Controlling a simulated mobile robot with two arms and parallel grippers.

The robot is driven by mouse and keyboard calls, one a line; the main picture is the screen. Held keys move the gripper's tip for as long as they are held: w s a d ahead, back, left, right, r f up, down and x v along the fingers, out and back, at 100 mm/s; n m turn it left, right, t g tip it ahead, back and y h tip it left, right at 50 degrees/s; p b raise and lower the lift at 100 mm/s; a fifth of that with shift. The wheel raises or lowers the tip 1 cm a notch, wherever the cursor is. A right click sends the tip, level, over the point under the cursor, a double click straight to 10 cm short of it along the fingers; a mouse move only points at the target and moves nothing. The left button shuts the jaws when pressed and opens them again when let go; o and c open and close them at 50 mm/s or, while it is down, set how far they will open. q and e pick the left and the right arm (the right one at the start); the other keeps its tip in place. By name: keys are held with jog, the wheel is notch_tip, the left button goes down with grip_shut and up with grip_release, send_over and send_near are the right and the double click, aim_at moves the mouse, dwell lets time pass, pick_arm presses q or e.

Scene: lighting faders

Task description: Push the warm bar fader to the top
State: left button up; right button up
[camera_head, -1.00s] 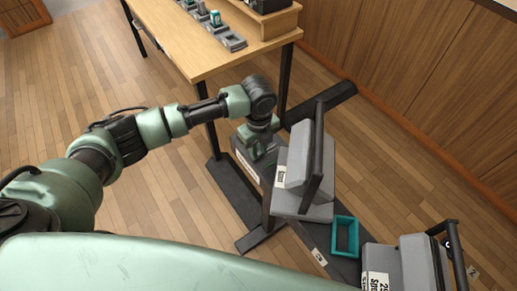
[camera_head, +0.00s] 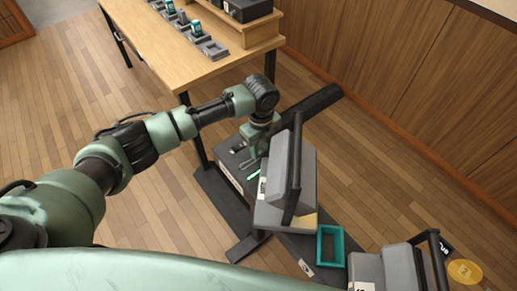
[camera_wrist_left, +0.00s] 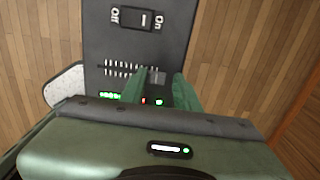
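A dark control panel (camera_wrist_left: 120,45) with a white-marked Off/On switch (camera_wrist_left: 143,18) shows in the left wrist view. Below the switch is a band of pale tick marks (camera_wrist_left: 118,68). A small grey block (camera_wrist_left: 158,77) shows by the fingers; I cannot tell whether it is the warm bar fader's knob. My left gripper (camera_wrist_left: 165,85) has its two green fingers apart over the panel; contact is unclear. In the head view the left gripper (camera_head: 252,150) points down over the dark low unit (camera_head: 227,160), left of a grey lamp. My right gripper is not in view.
The grey lamp (camera_head: 307,180) stands close right of my left gripper. A teal open box (camera_head: 330,245) and another grey lamp (camera_head: 400,265) are farther right. A wooden table (camera_head: 190,62) is behind. A yellow disc (camera_head: 465,271) lies at the right.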

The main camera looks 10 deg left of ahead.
aim_at(261, 152)
pick_arm(q)
jog(key=shift+o, duration=0.6)
jog(key=shift+d, duration=0.1)
jog(key=shift+r, duration=0.2)
notch_tip(261, 152, up, 8)
jog(key=shift+f+b, duration=0.25)
jog(key=shift+b, duration=0.05)
jog(key=shift+f, duration=0.1)
